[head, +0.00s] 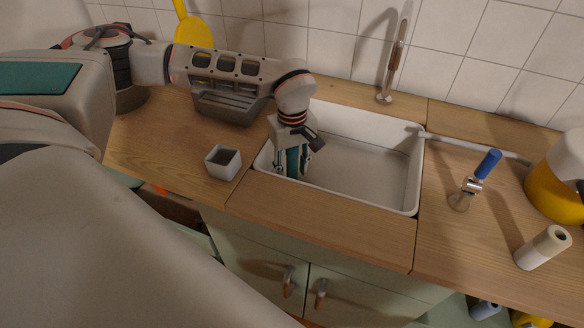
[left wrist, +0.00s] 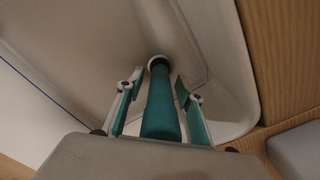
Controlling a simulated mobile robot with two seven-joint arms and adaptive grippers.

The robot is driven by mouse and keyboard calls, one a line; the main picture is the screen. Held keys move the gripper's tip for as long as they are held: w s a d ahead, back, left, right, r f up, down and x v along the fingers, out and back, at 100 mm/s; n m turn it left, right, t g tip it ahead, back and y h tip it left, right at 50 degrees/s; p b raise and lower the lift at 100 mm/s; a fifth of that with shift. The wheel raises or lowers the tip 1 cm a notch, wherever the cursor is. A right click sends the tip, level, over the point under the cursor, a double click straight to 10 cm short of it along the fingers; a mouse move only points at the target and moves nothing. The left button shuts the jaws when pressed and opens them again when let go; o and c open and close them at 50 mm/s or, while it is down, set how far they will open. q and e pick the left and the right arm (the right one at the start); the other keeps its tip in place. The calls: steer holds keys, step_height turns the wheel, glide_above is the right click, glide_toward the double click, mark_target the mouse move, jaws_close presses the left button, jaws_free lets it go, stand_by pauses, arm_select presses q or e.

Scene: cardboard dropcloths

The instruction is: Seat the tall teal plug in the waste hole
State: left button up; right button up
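The tall teal plug (left wrist: 160,110) stands between the fingers of my left gripper (left wrist: 160,82) in the left wrist view. Its dark far end meets the pale ring of the waste hole (left wrist: 153,60) at the sink's corner end. How deep it sits in the hole cannot be seen. Narrow gaps show between the plug and both teal-padded fingers, so the gripper is open around it. In the head view my left gripper (head: 291,165) points down inside the left end of the white sink (head: 365,172), and the hole is hidden behind it. My right gripper is not in view.
A small white square pot (head: 223,162) stands left of the sink, with a grey rack (head: 228,104) behind. A tap (head: 390,65) rises at the back. A blue-handled tool (head: 475,180), a pale roll (head: 542,247) and a yellow container (head: 556,190) stand to the right.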

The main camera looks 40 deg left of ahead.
mark_target(292, 154)
arm_select(q)
steer(key=shift+r, duration=0.1)
step_height(292, 154, up, 11)
steer(key=shift+f+p, duration=0.1)
steer(key=shift+p, duration=0.7)
steer(key=shift+r, duration=0.7)
